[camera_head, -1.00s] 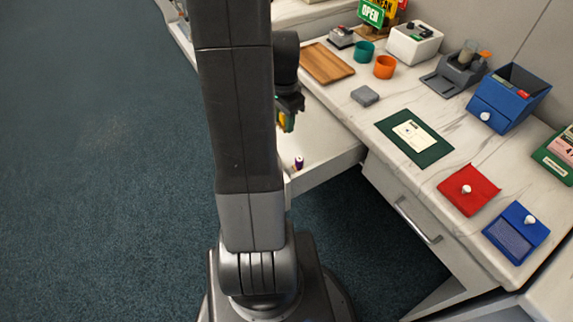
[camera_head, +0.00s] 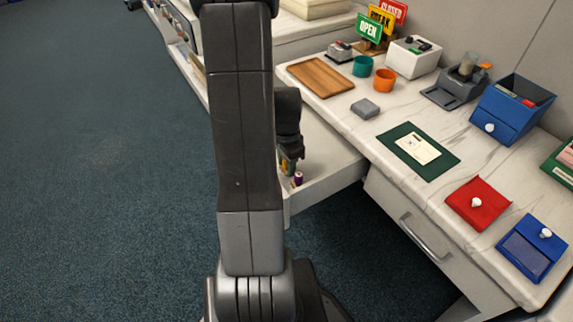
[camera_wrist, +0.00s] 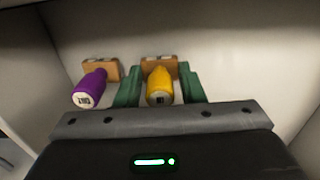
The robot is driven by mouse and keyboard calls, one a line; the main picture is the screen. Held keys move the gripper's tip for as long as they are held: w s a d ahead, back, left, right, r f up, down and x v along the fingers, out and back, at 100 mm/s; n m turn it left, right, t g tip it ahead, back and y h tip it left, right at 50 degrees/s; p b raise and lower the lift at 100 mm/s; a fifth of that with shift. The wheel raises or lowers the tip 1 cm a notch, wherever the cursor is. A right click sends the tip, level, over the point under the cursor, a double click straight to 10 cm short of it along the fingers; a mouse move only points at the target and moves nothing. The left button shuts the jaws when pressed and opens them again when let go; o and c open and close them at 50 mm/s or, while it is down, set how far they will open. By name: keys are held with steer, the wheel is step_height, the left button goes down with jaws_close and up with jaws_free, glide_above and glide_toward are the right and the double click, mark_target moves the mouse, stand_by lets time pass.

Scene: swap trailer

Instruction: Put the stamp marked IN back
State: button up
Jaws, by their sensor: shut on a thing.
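In the wrist view my gripper (camera_wrist: 159,90) has its green fingers on both sides of a yellow stamp (camera_wrist: 160,85) and is shut on it. The small mark on its end is too blurred to read surely. A purple stamp (camera_wrist: 90,88) with a white marked end is to the left, apart from the fingers. Behind each stamp is a small wooden block, the left one (camera_wrist: 101,68) and the right one (camera_wrist: 158,66). I cannot tell whether the yellow stamp touches its block. In the head view my gripper (camera_head: 287,165) is low at the open drawer (camera_head: 335,175), beside the purple stamp (camera_head: 298,179).
The drawer walls are close around my gripper. The marble desk top above holds a wooden tray (camera_head: 320,77), a grey block (camera_head: 365,108), a green mat (camera_head: 440,163), a red pad (camera_head: 477,205) and a blue pad (camera_head: 530,250). Carpet is open to the left.

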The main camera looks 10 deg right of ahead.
steer(key=shift+f, duration=0.2)
steer(key=o, duration=0.8)
steer(key=shift+r, duration=0.1)
step_height(320, 180, up, 12)
steer(key=p, duration=0.3)
steer(key=shift+r, duration=0.15)
